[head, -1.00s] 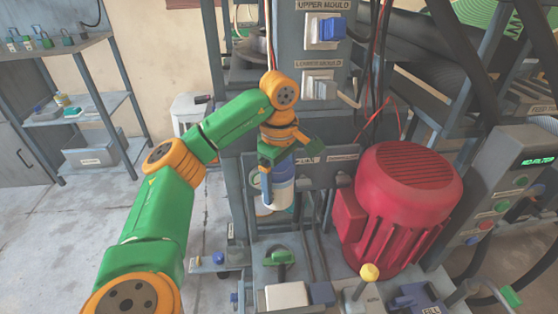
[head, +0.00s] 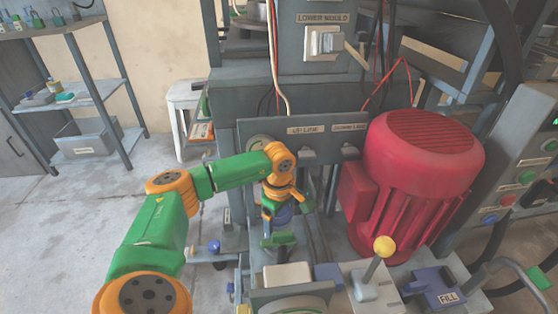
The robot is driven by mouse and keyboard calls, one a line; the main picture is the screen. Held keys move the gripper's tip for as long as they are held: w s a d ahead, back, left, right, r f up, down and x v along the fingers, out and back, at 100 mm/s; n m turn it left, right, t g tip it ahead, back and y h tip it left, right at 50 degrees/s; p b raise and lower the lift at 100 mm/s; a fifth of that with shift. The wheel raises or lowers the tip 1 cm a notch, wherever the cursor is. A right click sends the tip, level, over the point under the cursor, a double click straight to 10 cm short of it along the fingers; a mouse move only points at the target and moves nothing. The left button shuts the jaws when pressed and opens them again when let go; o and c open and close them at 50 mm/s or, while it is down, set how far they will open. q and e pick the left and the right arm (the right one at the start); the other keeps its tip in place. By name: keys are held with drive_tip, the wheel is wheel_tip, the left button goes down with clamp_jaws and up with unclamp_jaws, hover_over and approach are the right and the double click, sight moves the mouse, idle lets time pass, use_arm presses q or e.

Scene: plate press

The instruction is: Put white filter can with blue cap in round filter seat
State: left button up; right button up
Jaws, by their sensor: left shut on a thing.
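My left gripper (head: 280,208) is shut on the filter can, in the lower middle of the head view. Only a small blue part of the can (head: 284,214) shows between the fingers. The gripper and wrist hide most of it, so its tilt cannot be told. A pale round fitting (head: 262,143) shows on the grey panel (head: 345,150), left of its label. It may be the round filter seat. The gripper and can are below it and apart from it in the picture. My right gripper is not in view.
A large red motor (head: 420,165) stands right of the gripper. A yellow-knobbed lever (head: 383,248), a blue block marked FILL (head: 440,287) and a green handle (head: 278,240) are low in front. A shelf (head: 85,95) stands at the left, with open floor before it.

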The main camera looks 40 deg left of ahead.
use_arm(q)
wheel_tip(320, 180, down, 4)
drive_tip(key=shift+f+b, duration=0.15)
drive_tip(key=shift+b, duration=0.6)
drive_tip(key=o, duration=1.4)
drive_tip(key=shift+o, duration=0.2)
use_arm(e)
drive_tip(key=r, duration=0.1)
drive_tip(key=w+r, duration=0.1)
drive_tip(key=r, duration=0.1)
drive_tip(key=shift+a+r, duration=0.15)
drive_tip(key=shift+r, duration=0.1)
use_arm(q)
wheel_tip(320, 180, up, 12)
drive_tip(key=p, duration=0.4)
drive_tip(key=shift+f, duration=0.25)
drive_tip(key=shift+r, duration=0.35)
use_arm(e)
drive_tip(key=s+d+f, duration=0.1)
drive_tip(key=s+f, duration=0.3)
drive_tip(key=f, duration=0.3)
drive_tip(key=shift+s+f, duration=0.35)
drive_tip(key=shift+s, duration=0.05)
use_arm(q)
drive_tip(key=shift+s, duration=0.1)
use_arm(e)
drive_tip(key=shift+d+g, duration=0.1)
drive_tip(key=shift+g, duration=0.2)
